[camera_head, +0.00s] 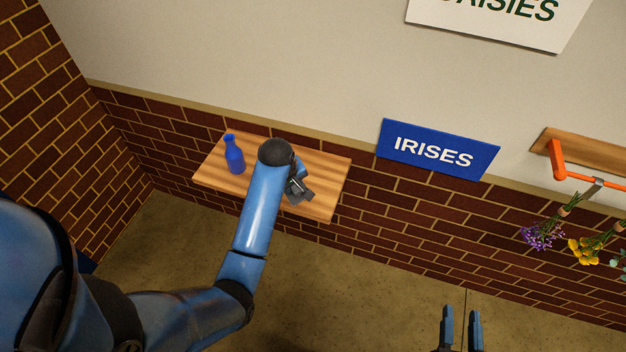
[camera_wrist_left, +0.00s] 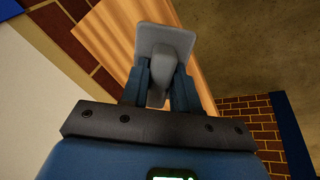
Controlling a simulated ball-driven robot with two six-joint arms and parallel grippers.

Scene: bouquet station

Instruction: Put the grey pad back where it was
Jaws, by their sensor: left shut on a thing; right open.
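The grey pad (camera_wrist_left: 165,42) has a flat plate and a rounded grip. My left gripper (camera_wrist_left: 162,88) is shut on that grip, as the left wrist view shows. In the head view the left gripper (camera_head: 298,188) is over the right half of a wooden shelf (camera_head: 325,175), partly hidden by my own arm. The pad is close to the shelf boards; I cannot tell whether it touches them. My right gripper (camera_head: 461,330) is at the bottom of the head view, its two fingers apart and empty.
A blue bottle (camera_head: 234,155) stands on the left part of the shelf. A blue IRISES sign (camera_head: 437,150) is on the wall to the right. Flower bunches (camera_head: 543,234) hang from an orange rail (camera_head: 590,178) at the far right. The shelf's right end looks bare.

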